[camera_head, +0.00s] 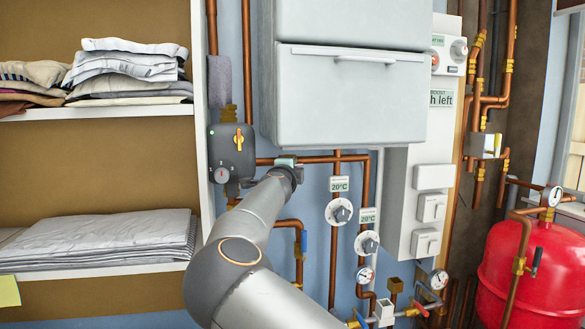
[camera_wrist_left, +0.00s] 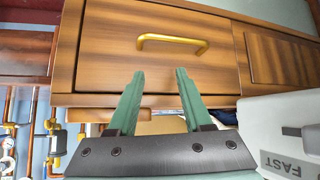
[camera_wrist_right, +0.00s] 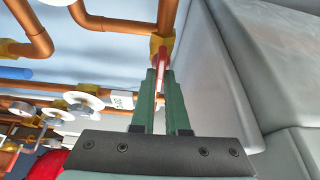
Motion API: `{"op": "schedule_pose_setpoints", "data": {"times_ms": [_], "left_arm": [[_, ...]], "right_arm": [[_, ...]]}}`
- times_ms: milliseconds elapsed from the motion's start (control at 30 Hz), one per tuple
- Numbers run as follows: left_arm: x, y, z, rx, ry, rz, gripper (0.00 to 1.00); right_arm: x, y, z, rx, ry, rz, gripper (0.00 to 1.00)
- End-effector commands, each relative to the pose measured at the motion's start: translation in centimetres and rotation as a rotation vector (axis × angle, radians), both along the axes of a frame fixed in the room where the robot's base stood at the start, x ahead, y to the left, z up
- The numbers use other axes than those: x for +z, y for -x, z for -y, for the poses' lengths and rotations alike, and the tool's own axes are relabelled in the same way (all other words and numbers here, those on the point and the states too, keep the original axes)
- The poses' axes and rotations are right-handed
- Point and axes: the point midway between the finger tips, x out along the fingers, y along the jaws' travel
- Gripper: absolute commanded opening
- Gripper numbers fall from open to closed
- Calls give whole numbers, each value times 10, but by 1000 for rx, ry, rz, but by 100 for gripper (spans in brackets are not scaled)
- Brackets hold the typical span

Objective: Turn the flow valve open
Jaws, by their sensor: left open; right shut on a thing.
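A red valve handle (camera_wrist_right: 163,60) on a brass valve body (camera_wrist_right: 161,41) joins a copper pipe in the right wrist view. My right gripper (camera_wrist_right: 160,76) is closed on this red handle. In the head view my right arm reaches up past the middle, with its green gripper (camera_head: 284,161) just below the grey cabinet; the red handle is not distinguishable there. My left gripper (camera_wrist_left: 158,75) is open and empty in the left wrist view, in front of a wooden drawer; it does not show in the head view.
A grey cabinet (camera_head: 350,96) hangs just above my right gripper. Copper pipes with white 20°C dials (camera_head: 340,211) run to its right. Shelves of folded linen (camera_head: 99,234) stand at the left and a red tank (camera_head: 538,265) at the right. A brass drawer handle (camera_wrist_left: 172,41) lies beyond my left gripper.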

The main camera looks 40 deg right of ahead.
Motion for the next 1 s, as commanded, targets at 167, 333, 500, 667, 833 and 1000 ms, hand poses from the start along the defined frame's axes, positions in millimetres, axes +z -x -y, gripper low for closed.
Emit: {"op": "schedule_pose_setpoints", "data": {"times_ms": [167, 333, 500, 667, 833, 1000], "left_arm": [[0, 0, 0, 0, 0, 0, 50], [0, 0, 0, 0, 0, 0, 50], [0, 0, 0, 0, 0, 0, 50], [0, 0, 0, 0, 0, 0, 50], [0, 0, 0, 0, 0, -1, 50], [0, 0, 0, 0, 0, -1, 50]], "right_arm": [[0, 0, 0, 2, -35, 19, 0], [0, 0, 0, 2, -46, 25, 0], [0, 0, 0, 1, -47, 27, 0], [0, 0, 0, 1, -48, 27, 13], [0, 0, 0, 0, -46, 26, 33], [0, 0, 0, 0, -46, 25, 42]]}}
